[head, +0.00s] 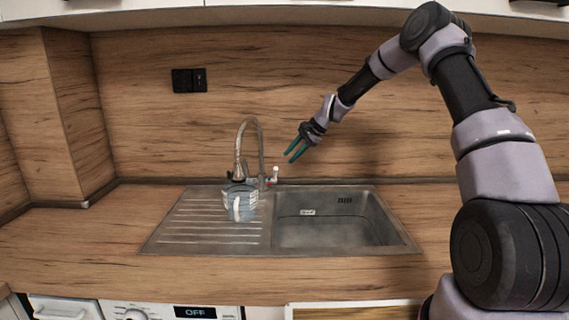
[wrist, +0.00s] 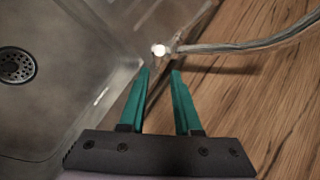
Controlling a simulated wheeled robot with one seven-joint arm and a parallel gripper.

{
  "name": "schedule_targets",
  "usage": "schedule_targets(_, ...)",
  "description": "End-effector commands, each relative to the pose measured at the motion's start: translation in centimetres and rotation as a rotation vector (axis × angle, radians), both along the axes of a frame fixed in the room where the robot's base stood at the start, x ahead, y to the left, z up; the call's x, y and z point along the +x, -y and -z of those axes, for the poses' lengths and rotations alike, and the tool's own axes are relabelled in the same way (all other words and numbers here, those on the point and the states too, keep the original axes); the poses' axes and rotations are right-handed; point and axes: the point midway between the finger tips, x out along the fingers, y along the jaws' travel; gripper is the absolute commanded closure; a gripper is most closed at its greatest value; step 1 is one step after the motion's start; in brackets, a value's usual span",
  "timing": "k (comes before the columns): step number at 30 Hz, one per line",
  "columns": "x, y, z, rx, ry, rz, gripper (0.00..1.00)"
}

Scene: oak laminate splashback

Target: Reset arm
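My gripper (head: 293,153) is in the air above the back edge of the sink, to the right of the faucet. Its two teal fingers are apart with nothing between them. In the wrist view my gripper (wrist: 160,72) points down at the sink's rim, with a small bright round spot beyond the fingertips. My arm reaches in from the right of the head view, bent at the elbow.
A metal sink (head: 400,240) has a ribbed drainboard on its left and a basin on its right. A curved faucet (head: 241,135) stands behind a greyish jug (head: 240,205) on the drainboard. A black wall socket (head: 188,80) is on the splashback. The wooden counter (head: 90,235) is clear at left.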

Motion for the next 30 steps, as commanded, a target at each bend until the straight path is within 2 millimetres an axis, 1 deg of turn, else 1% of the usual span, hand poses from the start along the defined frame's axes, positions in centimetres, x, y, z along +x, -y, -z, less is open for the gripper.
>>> schedule_targets(4,-0.2,0.5,-0.6,0.0,0.0,0.0,0.68)
schedule_targets(13,-0.2,0.5,-0.7,-0.002,0.0,-0.001,0.68)
schedule_targets(16,-0.7,0.8,-1.7,-0.018,0.016,-0.012,0.68)
schedule_targets(17,-1.0,1.0,-2.3,-0.029,0.024,-0.019,0.68)
schedule_targets(19,-2.1,1.6,-4.1,-0.064,0.052,-0.041,0.68)
schedule_targets(22,-4.4,3.1,-7.5,-0.136,0.104,-0.08,0.68)
schedule_targets(24,-6.5,4.3,-9.9,-0.19,0.143,-0.107,0.68)
schedule_targets(26,-8.3,5.4,-12.0,-0.234,0.173,-0.127,0.68)
schedule_targets(27,-9.5,6.2,-13.2,-0.264,0.194,-0.139,0.68)
schedule_targets(29,-11.5,7.5,-15.1,-0.307,0.222,-0.153,0.68)
schedule_targets(30,-12.8,8.2,-16.2,-0.331,0.239,-0.162,0.68)
